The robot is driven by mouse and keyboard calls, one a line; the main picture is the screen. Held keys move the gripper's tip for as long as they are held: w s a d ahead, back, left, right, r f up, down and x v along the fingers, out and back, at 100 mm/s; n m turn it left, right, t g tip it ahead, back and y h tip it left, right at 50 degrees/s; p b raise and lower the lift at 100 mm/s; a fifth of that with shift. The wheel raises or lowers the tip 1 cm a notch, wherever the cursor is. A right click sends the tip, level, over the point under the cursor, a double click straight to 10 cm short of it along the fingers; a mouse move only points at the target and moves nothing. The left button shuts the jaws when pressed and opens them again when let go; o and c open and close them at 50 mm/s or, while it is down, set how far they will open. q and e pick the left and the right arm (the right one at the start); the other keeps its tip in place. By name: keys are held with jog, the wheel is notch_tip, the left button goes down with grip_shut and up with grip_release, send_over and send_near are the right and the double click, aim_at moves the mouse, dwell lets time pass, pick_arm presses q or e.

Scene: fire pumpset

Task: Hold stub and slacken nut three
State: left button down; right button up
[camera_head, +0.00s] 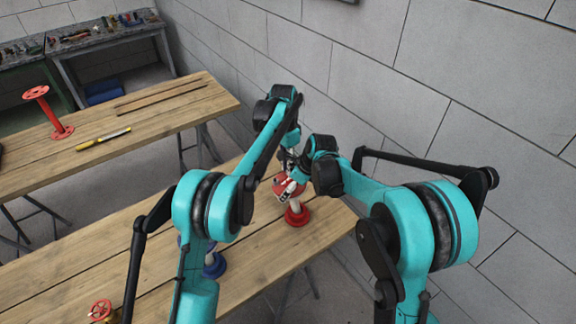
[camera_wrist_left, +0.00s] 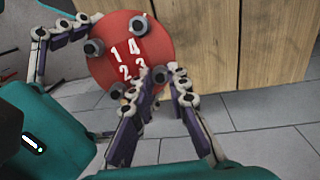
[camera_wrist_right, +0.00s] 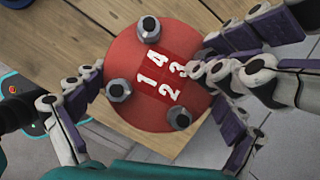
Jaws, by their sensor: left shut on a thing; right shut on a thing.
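The red stub (camera_head: 297,214) stands upright near the far end of the front table. Its round red top flange (camera_wrist_right: 137,52) carries the white numbers 1 to 4 with grey nuts beside them. Nuts one (camera_wrist_right: 118,90), two (camera_wrist_right: 178,118) and four (camera_wrist_right: 148,29) show clearly in the right wrist view. My left gripper (camera_wrist_left: 162,74) is shut at the flange on nut three, which its fingertips mostly hide. My right gripper (camera_wrist_right: 160,92) is shut on the flange, with fingers at opposite sides of its rim. The flange also shows in the left wrist view (camera_wrist_left: 112,29).
A blue-based stub (camera_head: 214,266) and a red part (camera_head: 100,310) are on the front table (camera_head: 75,285). Another table (camera_head: 170,115) holds a red spool (camera_head: 62,132) and a yellow-handled tool (camera_head: 103,139). A grey block wall (camera_head: 450,100) is close on the right.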

pick_arm(q)
jog(key=n, duration=0.3)
jog(key=shift+n, duration=0.4)
jog(key=n, duration=0.3)
jog(key=shift+w+a+n+g+h, duration=0.1)
jog(key=shift+n+g+h, duration=0.2)
jog(key=shift+n+h, duration=0.1)
jog(key=n+h, duration=0.1)
jog(key=n, duration=0.5)
jog(key=shift+a+n, duration=0.1)
jog(key=shift+n, duration=0.2)
jog(key=c, duration=1.5)
grip_release()
jog(key=shift+o, duration=0.2)
